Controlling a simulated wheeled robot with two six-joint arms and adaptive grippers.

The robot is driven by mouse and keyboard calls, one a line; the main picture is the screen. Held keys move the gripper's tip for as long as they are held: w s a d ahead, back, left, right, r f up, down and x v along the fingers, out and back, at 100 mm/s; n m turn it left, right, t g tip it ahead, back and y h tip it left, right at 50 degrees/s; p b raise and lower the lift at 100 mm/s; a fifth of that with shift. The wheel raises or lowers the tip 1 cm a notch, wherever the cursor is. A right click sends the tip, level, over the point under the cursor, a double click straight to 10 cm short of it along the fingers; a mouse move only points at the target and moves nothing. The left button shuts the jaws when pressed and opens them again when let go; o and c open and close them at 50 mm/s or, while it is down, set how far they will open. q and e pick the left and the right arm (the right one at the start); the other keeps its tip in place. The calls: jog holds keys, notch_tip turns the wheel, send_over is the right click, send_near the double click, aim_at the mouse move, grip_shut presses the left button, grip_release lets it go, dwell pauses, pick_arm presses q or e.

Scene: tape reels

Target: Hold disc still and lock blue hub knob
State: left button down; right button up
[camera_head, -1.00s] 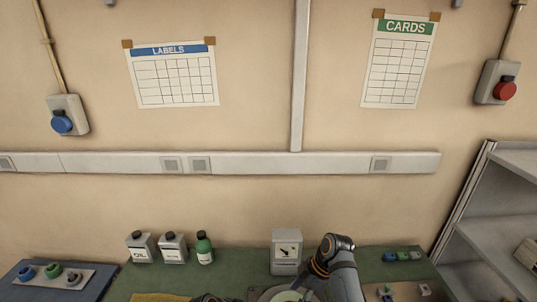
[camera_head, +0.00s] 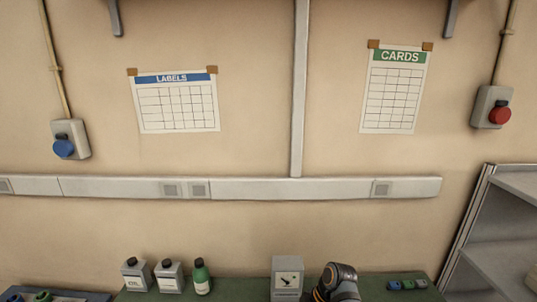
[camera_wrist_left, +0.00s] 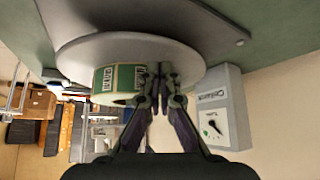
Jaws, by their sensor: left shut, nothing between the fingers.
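In the left wrist view, a large pale grey disc (camera_wrist_left: 78,50) fills the upper middle, with a roll bearing green-and-white labels (camera_wrist_left: 120,79) against its face. My left gripper (camera_wrist_left: 160,72) is shut and empty, its fingertips together beside the label roll and in front of the disc. I cannot tell whether the tips touch the disc. The blue hub knob is not visible; the fingers hide part of the disc's middle. In the head view the disc is below the frame. My right gripper is not in view.
A grey box with a dial (camera_head: 288,279) stands at the back of the green bench; it also shows beside the disc in the left wrist view (camera_wrist_left: 217,108). Grey shelves (camera_head: 500,235) are at right.

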pick_arm(q)
jog(key=shift+s+f, duration=0.1)
jog(key=shift+f, duration=0.75)
dwell(0.7)
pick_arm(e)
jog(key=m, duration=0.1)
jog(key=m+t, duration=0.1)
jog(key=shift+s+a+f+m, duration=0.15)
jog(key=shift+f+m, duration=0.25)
pick_arm(q)
jog(key=shift+s, duration=0.1)
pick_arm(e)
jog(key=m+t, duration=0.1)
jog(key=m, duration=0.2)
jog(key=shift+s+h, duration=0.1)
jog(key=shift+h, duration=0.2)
pick_arm(q)
jog(key=shift+f, duration=0.1)
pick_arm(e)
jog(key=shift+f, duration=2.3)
